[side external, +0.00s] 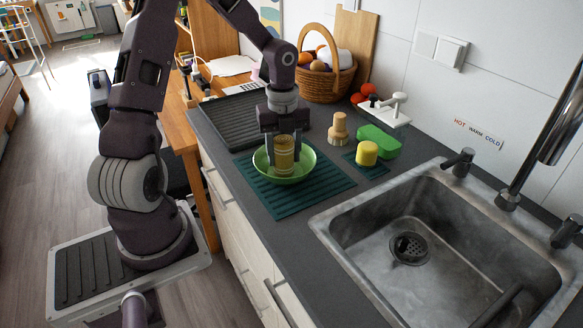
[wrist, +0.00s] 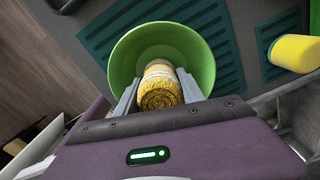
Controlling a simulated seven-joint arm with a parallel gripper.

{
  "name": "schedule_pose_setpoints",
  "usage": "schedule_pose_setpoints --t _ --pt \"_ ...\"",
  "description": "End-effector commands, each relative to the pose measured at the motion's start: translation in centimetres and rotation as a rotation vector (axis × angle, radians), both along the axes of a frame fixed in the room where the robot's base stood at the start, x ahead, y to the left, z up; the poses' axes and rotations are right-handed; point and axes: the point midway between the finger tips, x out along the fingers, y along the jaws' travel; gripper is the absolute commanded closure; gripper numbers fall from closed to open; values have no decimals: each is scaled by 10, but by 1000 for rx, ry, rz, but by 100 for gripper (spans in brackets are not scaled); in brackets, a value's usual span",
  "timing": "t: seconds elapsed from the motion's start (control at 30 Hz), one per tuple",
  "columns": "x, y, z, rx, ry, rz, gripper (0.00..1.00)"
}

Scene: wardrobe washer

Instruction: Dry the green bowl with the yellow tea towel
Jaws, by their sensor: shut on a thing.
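The green bowl (side external: 305,168) stands upright on a dark green ribbed mat (side external: 318,192) on the counter. In the wrist view the bowl (wrist: 124,62) opens toward me, and its inside shows. My gripper (side external: 283,157) points down over the bowl and is shut on the yellow tea towel (side external: 284,150), which is rolled into a tight cylinder. The roll's spiral end (wrist: 161,98) faces the wrist camera between the two fingers. The towel's lower part is inside the bowl. Whether it touches the bowl's bottom is hidden.
A wooden brush (side external: 338,130), a yellow cylindrical sponge (side external: 366,153) on a small mat and a green block (side external: 381,141) stand right of the bowl. The steel sink (side external: 345,222) lies front right. A wicker basket (side external: 327,84) and black tray (side external: 235,119) are behind.

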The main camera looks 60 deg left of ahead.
Motion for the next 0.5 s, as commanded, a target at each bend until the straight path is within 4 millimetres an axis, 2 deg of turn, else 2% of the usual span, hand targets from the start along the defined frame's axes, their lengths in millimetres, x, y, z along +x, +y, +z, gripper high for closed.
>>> schedule_pose_setpoints --t 0.1,0.17,0.37,0.5 --pt "16 -8 0 0 -1 -2 94" --pt "18 -9 0 0 0 -1 94" --pt "16 -7 0 0 1 1 94" --pt "0 0 0 0 2 4 94"
